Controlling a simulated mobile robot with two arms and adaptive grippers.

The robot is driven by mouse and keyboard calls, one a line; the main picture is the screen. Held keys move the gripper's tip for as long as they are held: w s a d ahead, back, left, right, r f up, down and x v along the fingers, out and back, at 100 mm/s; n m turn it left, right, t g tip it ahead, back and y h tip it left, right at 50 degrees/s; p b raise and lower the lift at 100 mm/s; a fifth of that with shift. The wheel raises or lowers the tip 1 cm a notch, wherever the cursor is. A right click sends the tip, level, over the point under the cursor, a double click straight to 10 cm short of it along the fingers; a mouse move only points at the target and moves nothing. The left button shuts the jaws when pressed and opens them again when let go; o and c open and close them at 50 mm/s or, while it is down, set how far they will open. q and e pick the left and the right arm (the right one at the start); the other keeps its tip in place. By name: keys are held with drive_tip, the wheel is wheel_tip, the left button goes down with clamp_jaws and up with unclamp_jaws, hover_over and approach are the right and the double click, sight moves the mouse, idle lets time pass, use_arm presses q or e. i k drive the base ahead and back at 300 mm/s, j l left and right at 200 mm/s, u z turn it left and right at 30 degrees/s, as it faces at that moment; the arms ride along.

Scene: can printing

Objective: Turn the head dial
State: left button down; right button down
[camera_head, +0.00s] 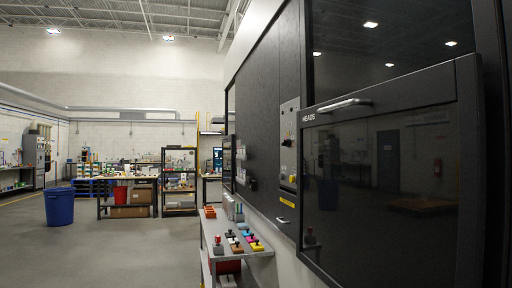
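A narrow light-grey control panel (289,150) is set in the dark machine front, just left of the door marked HEADS (390,180). A small dark knob (287,142) sits on this panel; it may be the head dial, but it is too small to read its setting. Another small control (292,180) is lower on the panel, with a yellow label (287,202) below. The HEADS door has a dark glass pane and a silver bar handle (343,105) at its top. Neither gripper is in view.
A grey shelf cart (233,256) with coloured items stands low against the machine. Open grey floor lies to the left, with a blue bin (59,206) on it. Workbenches and a black shelf rack (179,182) stand at the back.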

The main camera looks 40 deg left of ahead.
sight(287, 142)
drive_tip(key=u, duration=1.2)
drive_tip(key=i+j+u, duration=0.4)
drive_tip(key=i+u, duration=0.4)
drive_tip(key=i, duration=0.15)
drive_tip(key=i+j+u, duration=0.25)
drive_tip(key=i, duration=0.6)
drive_tip(key=i+l+u, duration=0.1)
drive_tip(key=i+u, duration=0.15)
drive_tip(key=i, duration=0.65)
drive_tip(key=i+z, duration=0.15)
drive_tip(key=i, duration=0.35)
drive_tip(key=i+j+z, duration=0.15)
drive_tip(key=i, duration=0.4)
drive_tip(key=i+j+z, duration=0.2)
drive_tip(key=i, duration=0.3)
drive_tip(key=i+z, duration=0.15)
drive_tip(key=z, duration=0.3)
drive_tip(key=i+z, duration=0.2)
drive_tip(key=z, duration=0.25)
drive_tip(key=i+z, duration=0.15)
drive_tip(key=z, duration=0.3)
drive_tip(key=i+j+z, duration=0.15)
drive_tip(key=z, duration=0.3)
